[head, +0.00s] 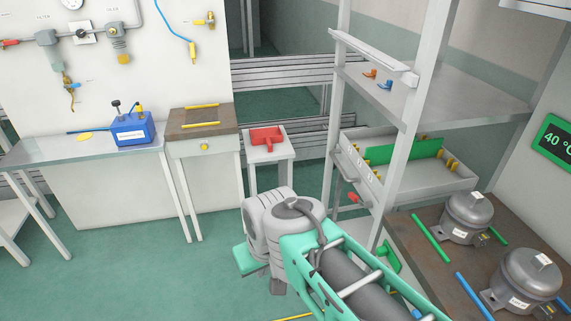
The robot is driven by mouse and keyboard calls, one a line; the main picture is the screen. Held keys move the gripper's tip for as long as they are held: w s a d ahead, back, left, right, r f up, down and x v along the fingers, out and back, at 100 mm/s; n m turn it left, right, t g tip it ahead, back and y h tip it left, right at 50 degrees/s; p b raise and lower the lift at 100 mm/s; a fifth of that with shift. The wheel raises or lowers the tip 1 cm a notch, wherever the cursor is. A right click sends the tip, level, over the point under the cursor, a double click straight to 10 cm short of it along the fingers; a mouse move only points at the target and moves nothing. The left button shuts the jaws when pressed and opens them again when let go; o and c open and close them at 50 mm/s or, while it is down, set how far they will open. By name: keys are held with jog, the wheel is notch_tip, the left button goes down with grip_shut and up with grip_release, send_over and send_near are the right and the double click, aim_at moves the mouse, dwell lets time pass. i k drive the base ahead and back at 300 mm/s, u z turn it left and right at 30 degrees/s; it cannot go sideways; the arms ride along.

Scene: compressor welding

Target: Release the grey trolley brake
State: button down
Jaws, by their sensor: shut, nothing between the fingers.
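A grey trolley-like frame (382,232) stands right of centre, with a tray (405,196) on it and a bent grey handle at the tray's left end. A small red lever (355,198) juts out on the left side, below the tray. It may be the brake; its exact position is too small to tell. My arm rises from the bottom of the view, and its grey wrist is left of and below the red lever. My gripper's fingers are hidden behind or below the wrist. The lower part of the trolley is partly hidden by my arm.
A small stand (270,152) with a red part is behind my wrist. A bench (200,147) and a blue box (133,130) are at the left. A brown worktop (418,262) with two compressors is at the right. Green floor (140,275) is open at lower left.

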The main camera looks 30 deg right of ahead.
aim_at(368, 205)
jog(key=i, duration=1.55)
jog(key=z, duration=0.2)
